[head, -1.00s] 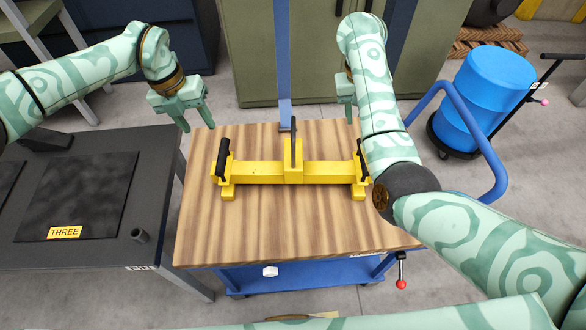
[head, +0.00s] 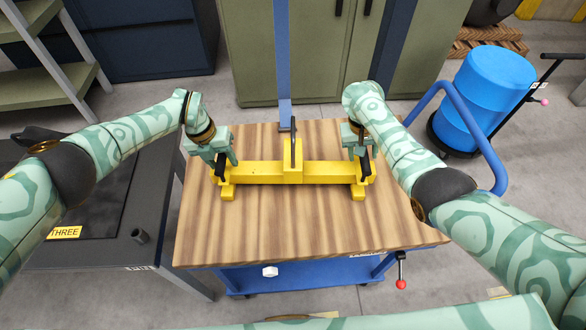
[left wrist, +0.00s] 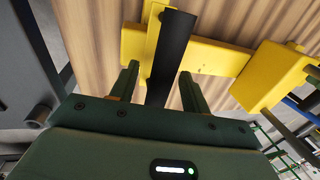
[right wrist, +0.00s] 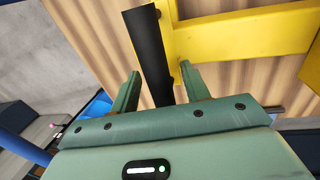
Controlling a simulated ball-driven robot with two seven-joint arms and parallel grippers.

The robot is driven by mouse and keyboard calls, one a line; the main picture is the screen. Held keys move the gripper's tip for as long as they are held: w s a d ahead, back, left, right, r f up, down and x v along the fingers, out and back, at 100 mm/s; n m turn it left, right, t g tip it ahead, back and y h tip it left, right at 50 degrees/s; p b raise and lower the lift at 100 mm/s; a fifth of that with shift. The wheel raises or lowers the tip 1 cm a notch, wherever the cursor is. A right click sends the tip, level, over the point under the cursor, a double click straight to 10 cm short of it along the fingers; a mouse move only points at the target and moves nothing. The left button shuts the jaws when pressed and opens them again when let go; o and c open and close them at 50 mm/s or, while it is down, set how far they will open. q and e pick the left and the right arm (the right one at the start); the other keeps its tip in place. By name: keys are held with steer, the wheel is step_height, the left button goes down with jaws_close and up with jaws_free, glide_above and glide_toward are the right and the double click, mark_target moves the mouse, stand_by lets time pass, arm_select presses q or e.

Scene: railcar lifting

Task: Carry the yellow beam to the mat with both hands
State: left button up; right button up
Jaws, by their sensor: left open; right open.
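The yellow beam (head: 325,173) lies across the wooden tabletop, with an upright post in its middle and a black handle at each end. My left gripper (head: 219,163) is open at the beam's left end. In the left wrist view its two fingers (left wrist: 158,84) stand on either side of the black left handle (left wrist: 172,50). My right gripper (head: 361,150) is open at the right end. In the right wrist view its fingers (right wrist: 160,85) stand on either side of the black right handle (right wrist: 148,50). The black mat (head: 95,205) lies on the dark left table, partly hidden by my left arm.
The wooden worktable (head: 300,228) has clear room in front of the beam. A blue post (head: 283,70) rises behind the beam. A blue drum (head: 487,95) stands at the right.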

arm_select(q)
jaws_close()
arm_select(e)
jaws_close()
stand_by(1.2)
